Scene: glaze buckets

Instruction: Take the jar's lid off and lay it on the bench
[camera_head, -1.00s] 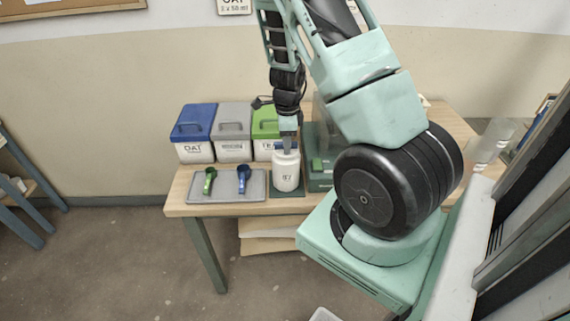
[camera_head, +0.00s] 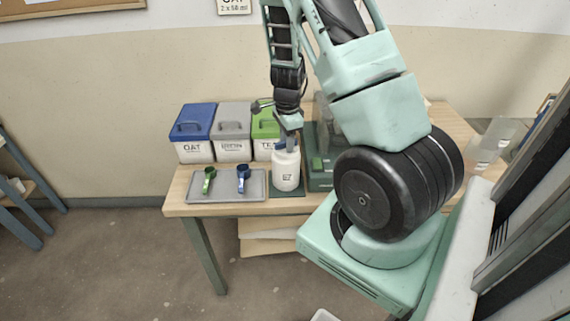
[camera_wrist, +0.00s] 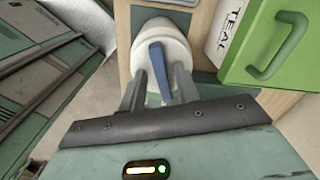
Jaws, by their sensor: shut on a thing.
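The white jar (camera_head: 287,176) stands upright on a dark green mat (camera_head: 287,194) at the bench's front edge, with a printed label facing out. In the wrist view, the round white lid (camera_wrist: 178,42) has a blue bar-shaped handle (camera_wrist: 160,70) across its top. My gripper (camera_wrist: 160,84) is shut on the blue handle, one finger on each side. In the head view my gripper (camera_head: 291,143) points down onto the jar's top. The lid appears to be on the jar; whether there is any gap between them is hard to tell.
Left of the jar, a grey tray (camera_head: 225,198) holds a green scoop (camera_head: 209,178) and a blue scoop (camera_head: 243,176). Behind stand blue-lidded (camera_head: 193,130), grey-lidded (camera_head: 232,132) and green-lidded (camera_head: 265,127) buckets. A green machine (camera_head: 320,168) stands close right. Little bare bench (camera_head: 181,190) shows at left.

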